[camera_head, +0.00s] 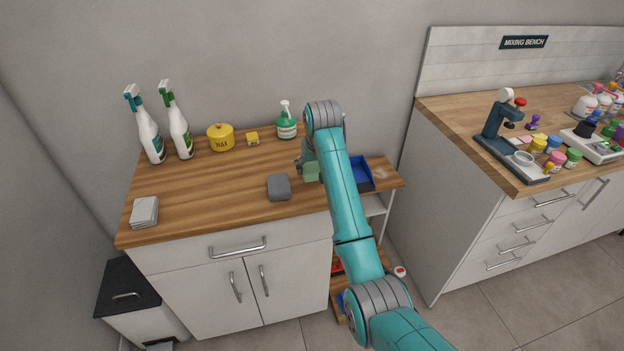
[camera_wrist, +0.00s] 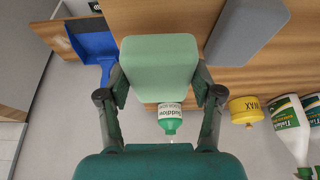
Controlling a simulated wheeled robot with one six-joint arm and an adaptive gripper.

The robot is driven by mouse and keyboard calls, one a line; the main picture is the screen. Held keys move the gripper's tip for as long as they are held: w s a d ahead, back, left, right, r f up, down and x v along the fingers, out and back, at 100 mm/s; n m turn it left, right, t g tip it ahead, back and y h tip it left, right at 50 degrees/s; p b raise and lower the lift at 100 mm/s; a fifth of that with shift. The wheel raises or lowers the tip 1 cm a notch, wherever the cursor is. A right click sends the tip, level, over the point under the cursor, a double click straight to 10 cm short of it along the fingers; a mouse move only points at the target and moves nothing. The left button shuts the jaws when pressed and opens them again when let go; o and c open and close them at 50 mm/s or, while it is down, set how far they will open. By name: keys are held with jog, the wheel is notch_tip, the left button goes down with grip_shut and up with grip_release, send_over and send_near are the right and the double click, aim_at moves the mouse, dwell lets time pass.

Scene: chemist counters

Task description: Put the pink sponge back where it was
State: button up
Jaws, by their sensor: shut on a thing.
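No pink sponge shows in either view. My gripper (camera_wrist: 159,88) is shut on a pale green sponge-like block (camera_wrist: 155,62), with one finger on each side of it. In the head view the green block (camera_head: 311,173) shows over the wooden counter (camera_head: 220,187), partly hidden by my arm; I cannot tell whether it touches the top. A dark grey rounded block (camera_head: 279,187) lies on the counter just left of it, and it also shows in the wrist view (camera_wrist: 245,28).
A blue dustpan (camera_head: 361,174) lies right of my gripper. A green pump bottle (camera_head: 286,122), a yellow wax tin (camera_head: 220,137) and two spray bottles (camera_head: 151,138) stand along the back. Folded cloths (camera_head: 145,212) lie front left. The counter's middle left is clear.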

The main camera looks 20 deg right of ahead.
aim_at(312, 187)
jog(key=shift+f, duration=2.5)
jog(key=shift+f, duration=0.1)
jog(key=o, duration=1.1)
jog(key=v, duration=1.2)
jog(key=shift+s, duration=0.15)
